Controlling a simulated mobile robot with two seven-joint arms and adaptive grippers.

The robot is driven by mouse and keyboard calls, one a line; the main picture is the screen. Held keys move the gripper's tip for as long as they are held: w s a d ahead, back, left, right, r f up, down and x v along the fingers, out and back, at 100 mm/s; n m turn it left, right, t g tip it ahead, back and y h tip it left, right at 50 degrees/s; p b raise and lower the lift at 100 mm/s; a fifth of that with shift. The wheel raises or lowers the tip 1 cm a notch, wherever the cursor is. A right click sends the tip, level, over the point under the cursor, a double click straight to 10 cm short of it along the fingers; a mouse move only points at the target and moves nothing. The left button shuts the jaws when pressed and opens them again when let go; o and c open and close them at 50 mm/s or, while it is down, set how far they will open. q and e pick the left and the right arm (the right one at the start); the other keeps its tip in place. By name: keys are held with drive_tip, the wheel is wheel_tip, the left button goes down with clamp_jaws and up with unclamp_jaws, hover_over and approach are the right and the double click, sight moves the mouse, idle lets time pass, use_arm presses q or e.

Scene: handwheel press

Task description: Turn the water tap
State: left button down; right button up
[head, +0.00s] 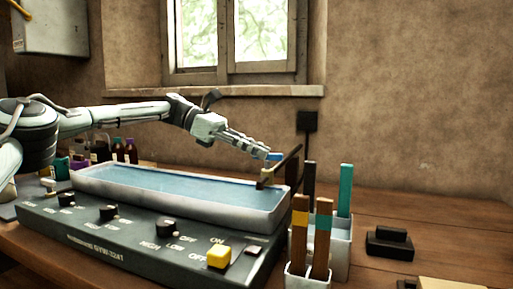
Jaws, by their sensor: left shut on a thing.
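The water tap (287,162) stands at the right end of the water-filled tray. Its dark spout slants down to the left, with a brass-coloured tip over the tray. A small blue piece (275,156), which looks like the tap's handle, shows beside the spout. My left gripper (261,153) reaches in from the left above the tray, with its fingers shut on the blue piece. The fingertips partly hide it, and the exact contact is too small to see. My right gripper is out of view.
The white tray (185,200) rests on a grey control unit (120,235) with black knobs and a yellow switch (219,256). Holders with upright wooden tongs (322,240) stand close right of the tap. Bottles (124,150) stand behind left. A black block (389,244) lies at right.

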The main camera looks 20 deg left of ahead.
use_arm(q)
drive_tip(key=c, duration=1.6)
unclamp_jaws()
drive_tip(key=v, duration=0.7)
drive_tip(key=shift+a, duration=0.25)
drive_tip(key=shift+r, duration=0.15)
